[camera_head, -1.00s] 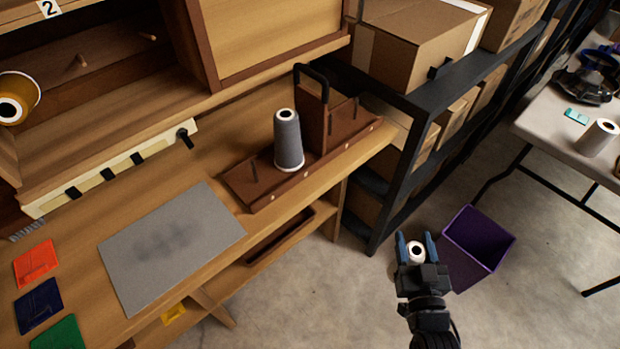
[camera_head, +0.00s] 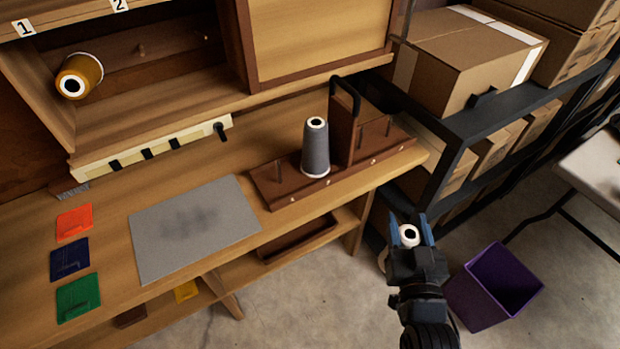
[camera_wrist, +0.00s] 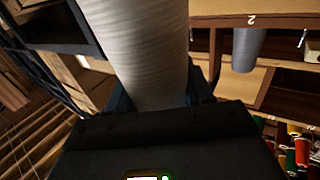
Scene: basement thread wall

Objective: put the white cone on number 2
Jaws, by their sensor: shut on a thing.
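The white cone (camera_head: 409,236) is held between the blue fingers of my gripper (camera_head: 410,232), at the right of the workbench and above the floor. In the wrist view the white cone (camera_wrist: 145,50) fills the upper middle, between the fingers. The number 2 label (camera_head: 119,4) is at the top edge of the head view, on the wall shelf, with a bare wooden peg (camera_head: 141,49) below it. The wrist view also shows a number 2 label (camera_wrist: 251,20) at the upper right. My gripper is well right of and below that peg.
A yellow cone (camera_head: 79,76) sits under number 1 (camera_head: 25,27). A grey cone (camera_head: 316,148) stands on a brown peg holder (camera_head: 272,188) with a tall black handle. Black shelving (camera_head: 452,140) with boxes and a purple bin (camera_head: 497,285) are near my arm.

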